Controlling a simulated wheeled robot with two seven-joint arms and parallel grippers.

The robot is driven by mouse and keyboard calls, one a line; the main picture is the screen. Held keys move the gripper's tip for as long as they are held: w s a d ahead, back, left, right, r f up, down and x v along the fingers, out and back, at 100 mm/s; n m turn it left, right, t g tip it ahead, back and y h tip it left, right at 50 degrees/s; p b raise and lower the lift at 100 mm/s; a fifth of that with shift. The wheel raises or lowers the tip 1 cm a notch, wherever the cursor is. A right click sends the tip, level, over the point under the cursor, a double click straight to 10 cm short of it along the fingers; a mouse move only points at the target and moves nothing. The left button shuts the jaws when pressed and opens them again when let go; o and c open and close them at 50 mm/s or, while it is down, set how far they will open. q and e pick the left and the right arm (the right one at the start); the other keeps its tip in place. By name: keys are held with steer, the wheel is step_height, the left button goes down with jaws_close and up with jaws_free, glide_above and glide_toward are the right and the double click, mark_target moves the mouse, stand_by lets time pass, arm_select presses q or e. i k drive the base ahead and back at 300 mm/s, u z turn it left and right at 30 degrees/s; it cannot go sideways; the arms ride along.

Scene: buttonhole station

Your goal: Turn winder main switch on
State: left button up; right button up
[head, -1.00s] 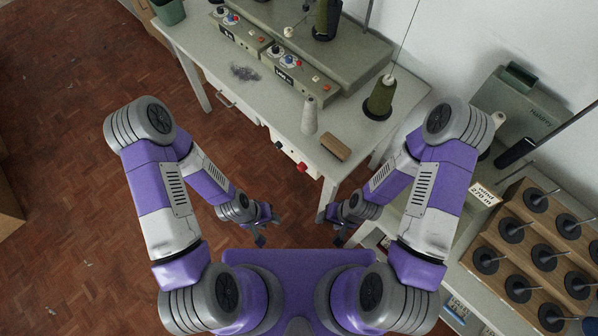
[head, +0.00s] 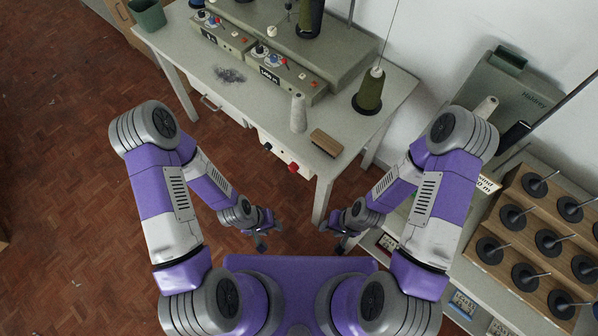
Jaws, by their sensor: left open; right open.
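A grey-green machine with lettering on its front (head: 518,88) stands at the right against the wall; I cannot tell whether it is the winder, and no main switch is clear on it. A white panel (head: 283,153) under the table's front edge carries a black knob (head: 267,146) and a red knob (head: 293,168); their labels are too small to read. My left gripper (head: 266,238) is open and empty, in front of and below the table. My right gripper (head: 333,241) is open and empty, left of the right-hand bench. Neither touches anything.
The table (head: 270,110) holds two control boxes (head: 222,33) (head: 285,77), a green thread cone (head: 369,92), a white cone (head: 298,113) and a wooden block (head: 326,143). A wooden rack of black spindles (head: 540,240) stands at right. The parquet floor (head: 60,180) at left is clear.

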mark_target(293, 167)
steer(key=z, duration=0.2)
steer(key=k, duration=0.7)
steer(key=u, duration=1.1)
steer(key=i, duration=0.5)
